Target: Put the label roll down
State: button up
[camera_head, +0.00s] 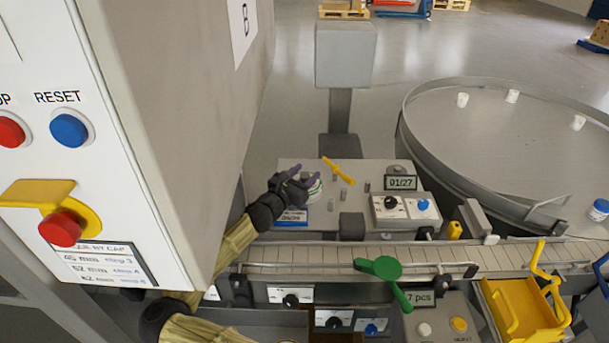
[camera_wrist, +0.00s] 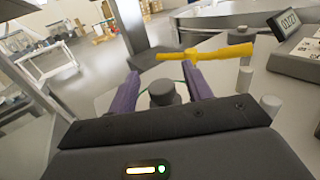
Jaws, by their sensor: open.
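The label roll (camera_head: 315,187) is white with a green edge. In the head view it sits at the left end of the grey labeller plate (camera_head: 345,172), partly hidden by my gripper (camera_head: 308,177). My gripper is open, its purple fingers at the roll. In the wrist view my gripper (camera_wrist: 161,72) has its fingers spread on either side of a short dark grey peg (camera_wrist: 162,93). A pale surface with a thin green edge shows around the peg. Whether the fingers touch the roll cannot be told.
A yellow lever (camera_head: 338,171) lies close beyond my fingers; it also shows in the wrist view (camera_wrist: 205,53). Small grey posts (camera_head: 367,186) and a display (camera_head: 401,183) stand right. A conveyor (camera_head: 330,255) runs in front. A large white cabinet (camera_head: 180,120) blocks the left.

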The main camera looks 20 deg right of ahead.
jog(key=b+v, duration=0.2)
jog(key=v, duration=1)
jog(key=shift+d, duration=0.1)
dwell(0.4)
